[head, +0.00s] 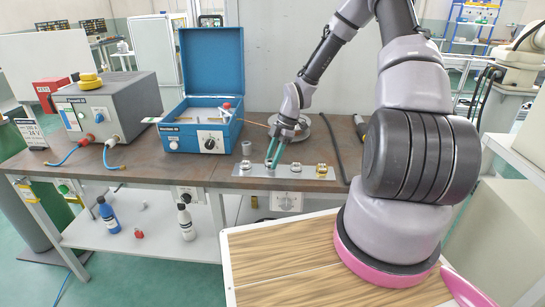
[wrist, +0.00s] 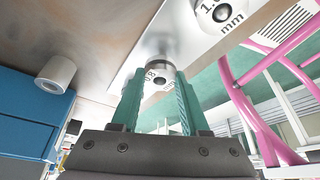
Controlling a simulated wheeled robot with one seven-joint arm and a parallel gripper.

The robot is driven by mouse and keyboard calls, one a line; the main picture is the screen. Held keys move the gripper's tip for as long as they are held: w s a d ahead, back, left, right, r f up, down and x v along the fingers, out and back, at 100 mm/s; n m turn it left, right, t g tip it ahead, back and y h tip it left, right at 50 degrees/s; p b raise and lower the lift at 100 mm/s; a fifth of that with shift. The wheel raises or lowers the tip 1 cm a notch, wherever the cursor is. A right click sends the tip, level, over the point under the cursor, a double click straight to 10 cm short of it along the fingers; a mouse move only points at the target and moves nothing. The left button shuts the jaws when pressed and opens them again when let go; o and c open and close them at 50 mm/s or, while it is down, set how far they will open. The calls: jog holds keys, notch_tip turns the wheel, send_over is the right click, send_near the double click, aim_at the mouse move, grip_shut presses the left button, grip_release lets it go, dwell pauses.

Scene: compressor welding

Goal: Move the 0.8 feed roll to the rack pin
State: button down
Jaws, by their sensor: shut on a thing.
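My gripper (head: 272,164) reaches down over the left part of a metal plate (head: 244,171) on the workbench. Its teal fingers show in the wrist view (wrist: 158,95), shut on a silver roll marked 0.8 (wrist: 157,76). The roll is close to the plate; I cannot tell whether it touches. In the head view the fingers mostly hide it. Another silver roll, marked "1." and "mm" (wrist: 222,14), is beside it on the plate, with a silver roll (head: 296,167) and a gold-coloured one (head: 321,170) to the right in the head view. No bare rack pin is clearly visible.
A small grey cylinder (head: 246,148) stands behind the plate and shows in the wrist view (wrist: 55,75). An open blue case (head: 205,132) is on the bench at left, with a grey unit (head: 108,108) beyond it. A round grey dish (head: 302,130) lies behind my gripper.

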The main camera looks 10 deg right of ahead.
jog(key=shift+f, duration=0.65)
jog(key=shift+c, duration=1.6)
grip_release()
jog(key=s+v, duration=0.1)
jog(key=v, duration=0.9)
jog(key=shift+w+r, duration=0.4)
jog(key=shift+w, duration=0.05)
jog(key=shift+d, duration=0.15)
